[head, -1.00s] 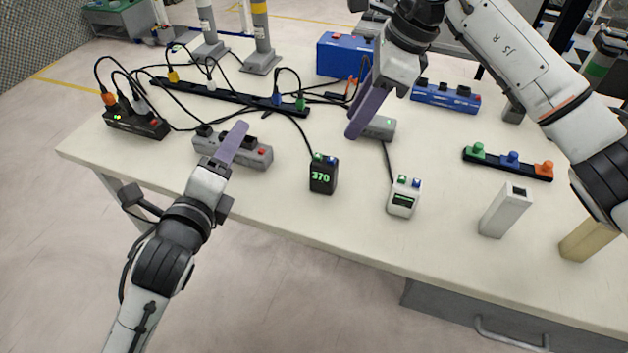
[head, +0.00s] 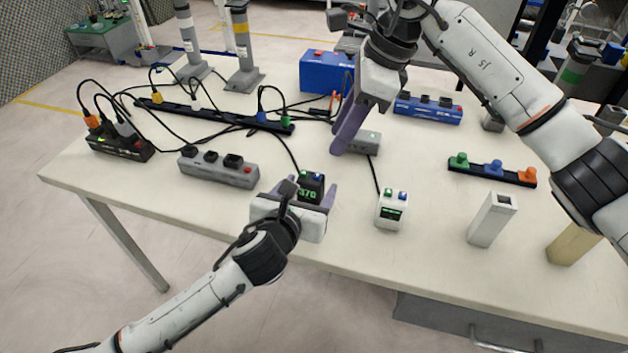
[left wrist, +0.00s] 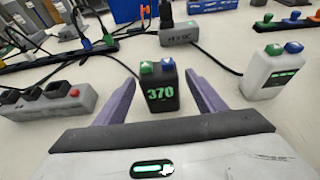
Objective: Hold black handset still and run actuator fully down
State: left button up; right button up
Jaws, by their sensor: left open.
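The black handset (head: 311,186) stands upright on the table near its front edge. In the left wrist view the handset (left wrist: 160,88) shows a green 370, with a green and a blue button on top. My left gripper (head: 316,194) is open, with its purple fingers on either side of the handset; in the left wrist view the left gripper (left wrist: 164,100) shows gaps beside it. My right gripper (head: 345,130) is above the table by the grey box (head: 367,143); its finger opening is unclear. Two grey actuator-like columns (head: 242,45) stand at the back left.
A white handset (head: 391,210) stands to the right of the black one. A grey power strip (head: 218,170) lies to the left. Cables cross the table behind. A white block (head: 491,222) and a button strip (head: 490,172) are at right.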

aim_at(316, 180)
pick_arm(q)
jog(key=shift+x, duration=2.55)
jog(key=shift+c, duration=0.3)
jog(key=c, duration=1.1)
jog(key=shift+c, duration=0.2)
pick_arm(e)
grip_shut()
